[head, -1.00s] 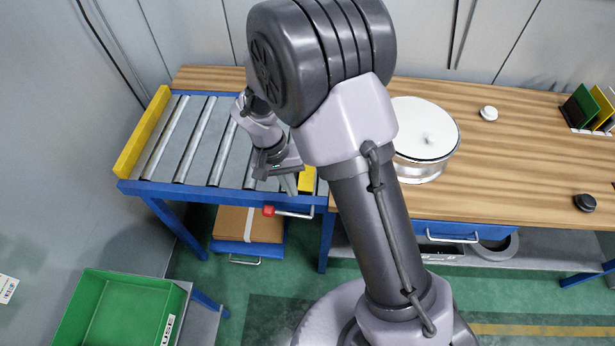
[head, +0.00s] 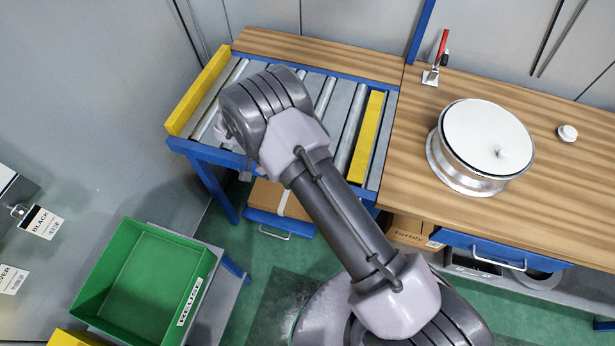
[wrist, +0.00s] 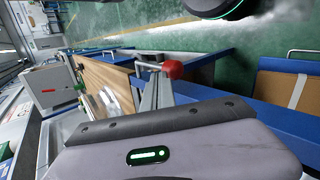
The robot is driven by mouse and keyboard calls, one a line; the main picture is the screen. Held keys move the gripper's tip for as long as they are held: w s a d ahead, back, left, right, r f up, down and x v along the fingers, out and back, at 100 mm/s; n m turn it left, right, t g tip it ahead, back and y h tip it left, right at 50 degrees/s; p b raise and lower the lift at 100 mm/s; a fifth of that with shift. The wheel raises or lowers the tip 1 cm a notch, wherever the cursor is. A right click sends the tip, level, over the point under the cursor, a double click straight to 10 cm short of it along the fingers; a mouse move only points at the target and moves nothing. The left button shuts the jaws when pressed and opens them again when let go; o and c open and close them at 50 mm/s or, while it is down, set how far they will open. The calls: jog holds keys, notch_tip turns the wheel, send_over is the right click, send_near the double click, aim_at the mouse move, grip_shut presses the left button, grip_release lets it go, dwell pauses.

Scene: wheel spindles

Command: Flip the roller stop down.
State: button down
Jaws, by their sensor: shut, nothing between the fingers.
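The lever with a red knob (wrist: 173,69) and a pale rod (wrist: 148,66) shows in the wrist view, beside a blue edge. It looks like the roller stop's handle. My gripper (wrist: 157,80) is shut and empty, its grey fingertips close to the knob in that picture; I cannot tell if they touch. In the head view my arm hides the lever and most of my gripper. The roller table (head: 206,145) has a blue frame, steel rollers and a yellow bar (head: 367,137) at its right end.
A wooden bench (head: 408,160) with a white-topped drum (head: 487,135) and a red-handled tool (head: 442,58) adjoins on the right. A green bin (head: 145,275) stands front left. A cardboard box (head: 270,197) lies beneath the rollers. Green floor is open between bin and my base.

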jog(key=shift+a+f+b, duration=0.15)
jog(key=shift+f+b, duration=0.15)
jog(key=shift+f, duration=0.25)
jog(key=shift+a+f+b, duration=0.15)
jog(key=shift+f+b, duration=0.1)
jog(key=shift+f, duration=0.25)
jog(key=shift+f, duration=0.1)
jog(key=shift+s, duration=0.1)
jog(key=p+v, duration=0.4)
jog(key=v, duration=0.8)
jog(key=shift+w+a, duration=0.25)
jog(key=shift+w, duration=0.25)
